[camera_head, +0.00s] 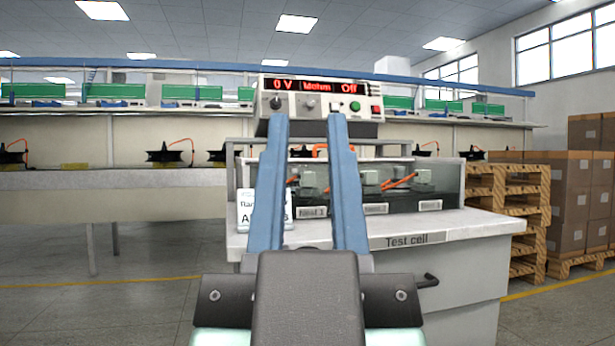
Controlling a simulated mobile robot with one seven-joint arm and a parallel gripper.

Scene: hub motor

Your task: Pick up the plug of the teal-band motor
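My gripper (308,118) reaches forward in the middle of the head view. Its two long blue fingers are apart, with nothing seen between the tips. The test cell (420,240) stands ahead of it, and the fingers overlap it in the picture. Behind the cell's clear front panel are grey fittings (370,178) and orange leads (401,181). A dark hub motor with an orange cable (165,156) sits on the bench at the left. Other dark motors show further along. I cannot make out a teal band on any motor, nor its plug.
A control box (362,105) with a red display reading "0 V" and "Off" stands above the cell. A white sign (264,211) is partly behind the left finger. Pallets (527,200) and cartons (569,215) stand at the right. Floor is open at left.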

